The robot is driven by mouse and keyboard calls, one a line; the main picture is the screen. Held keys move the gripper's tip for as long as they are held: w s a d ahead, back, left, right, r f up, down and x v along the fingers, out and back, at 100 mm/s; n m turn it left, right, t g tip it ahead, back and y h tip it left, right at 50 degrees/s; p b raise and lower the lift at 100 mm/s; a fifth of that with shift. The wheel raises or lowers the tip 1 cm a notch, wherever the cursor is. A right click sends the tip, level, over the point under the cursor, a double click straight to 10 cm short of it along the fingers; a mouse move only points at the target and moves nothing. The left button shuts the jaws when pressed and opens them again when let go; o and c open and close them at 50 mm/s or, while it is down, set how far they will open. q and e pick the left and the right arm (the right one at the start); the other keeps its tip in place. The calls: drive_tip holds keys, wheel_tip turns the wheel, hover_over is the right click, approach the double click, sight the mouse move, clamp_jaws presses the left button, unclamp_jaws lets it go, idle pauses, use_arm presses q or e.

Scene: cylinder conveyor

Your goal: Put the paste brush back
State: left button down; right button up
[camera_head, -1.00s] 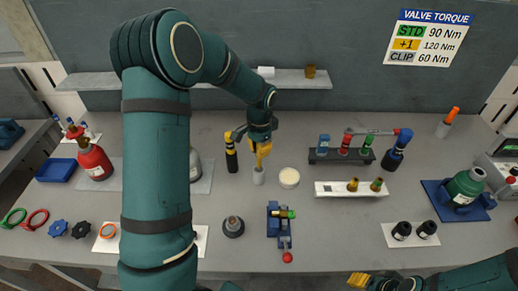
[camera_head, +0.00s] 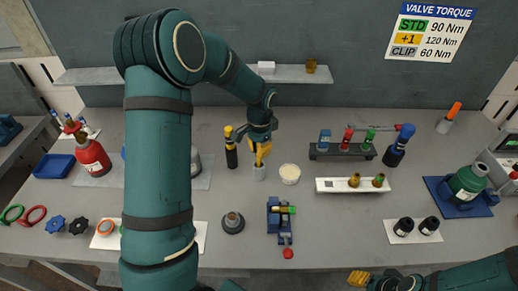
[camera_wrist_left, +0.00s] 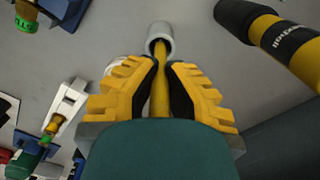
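The paste brush (camera_wrist_left: 161,85) shows as a thin yellow handle between my left fingers. My left gripper (camera_wrist_left: 158,66) is shut on it, with a dark pad against each side. The handle's far end runs into the mouth of a small grey cup (camera_wrist_left: 160,33); the bristle end is hidden inside or behind the rim. In the head view my left gripper (camera_head: 259,153) points down just above that cup (camera_head: 259,173), which stands upright on the bench. My right gripper (camera_head: 361,279) is at the bottom right edge, away from the objects; its finger opening is too small to tell.
A yellow-and-black bottle (camera_head: 231,148) stands close left of the cup, and a round cream tin (camera_head: 289,174) close right. A dark ringed base (camera_head: 233,222) and a blue vise (camera_head: 280,222) are in front. A shelf (camera_head: 200,78) runs behind.

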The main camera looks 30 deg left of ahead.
use_arm(q)
drive_tip(key=shift+f+b, duration=0.6)
drive_tip(key=shift+f, duration=0.3)
drive_tip(key=c, duration=1.1)
unclamp_jaws()
drive_tip(key=shift+o, duration=0.2)
drive_tip(key=shift+r+p, duration=2.1)
drive_tip(key=shift+r, duration=0.95)
